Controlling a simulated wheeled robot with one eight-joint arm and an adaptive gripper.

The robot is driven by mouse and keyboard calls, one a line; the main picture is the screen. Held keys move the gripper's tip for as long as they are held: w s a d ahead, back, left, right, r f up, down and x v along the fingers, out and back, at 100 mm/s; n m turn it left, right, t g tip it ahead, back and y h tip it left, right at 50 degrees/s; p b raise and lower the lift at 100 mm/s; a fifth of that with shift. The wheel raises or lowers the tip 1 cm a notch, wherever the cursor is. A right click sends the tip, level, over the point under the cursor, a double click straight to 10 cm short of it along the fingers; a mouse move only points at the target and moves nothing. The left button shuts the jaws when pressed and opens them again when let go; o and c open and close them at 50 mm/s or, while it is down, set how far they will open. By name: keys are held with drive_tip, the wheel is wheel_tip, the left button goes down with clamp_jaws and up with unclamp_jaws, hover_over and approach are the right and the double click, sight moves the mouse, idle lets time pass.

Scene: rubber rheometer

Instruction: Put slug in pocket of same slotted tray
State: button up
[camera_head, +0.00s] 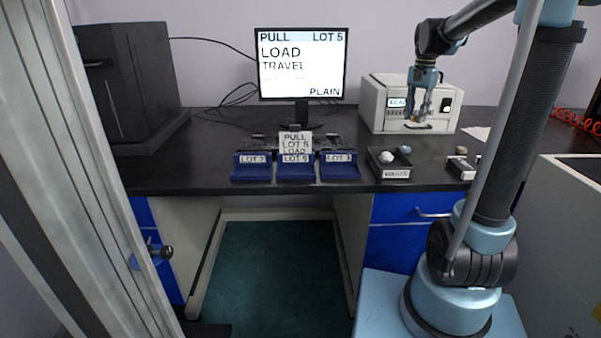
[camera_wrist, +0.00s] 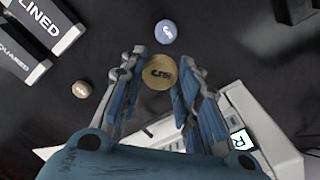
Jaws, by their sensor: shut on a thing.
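My gripper (camera_head: 420,118) is in front of the white instrument at the back right of the bench. In the wrist view my gripper (camera_wrist: 162,62) is shut on a round tan slug (camera_wrist: 159,73) with dark lettering, held between its fingers. A blue-grey slug (camera_wrist: 165,31) and a pinkish-brown slug (camera_wrist: 82,89) lie apart on the black surface. Three blue slotted trays stand side by side: a left one (camera_head: 252,172), a middle one labelled LOT 5 (camera_head: 296,172) and a right one (camera_head: 340,172). Their pockets are too small to make out.
A card (camera_head: 295,143) stands behind the middle tray. A dark bin (camera_head: 396,174) holds a pale lump. The white instrument (camera_head: 385,112) is close to my gripper. Labelled boxes (camera_wrist: 58,22) show in the wrist view.

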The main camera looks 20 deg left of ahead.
drive_tip(key=s+a+r+n, duration=0.2)
drive_tip(key=s+a+n, duration=0.2)
drive_tip(key=a+n, duration=0.7)
wheel_tip(320, 180, up, 5)
drive_tip(key=n, duration=3.5)
hover_over(296, 171)
wheel_tip(296, 171, down, 18)
drive_tip(key=shift+s+d+r, duration=0.1)
drive_tip(key=o, duration=0.8)
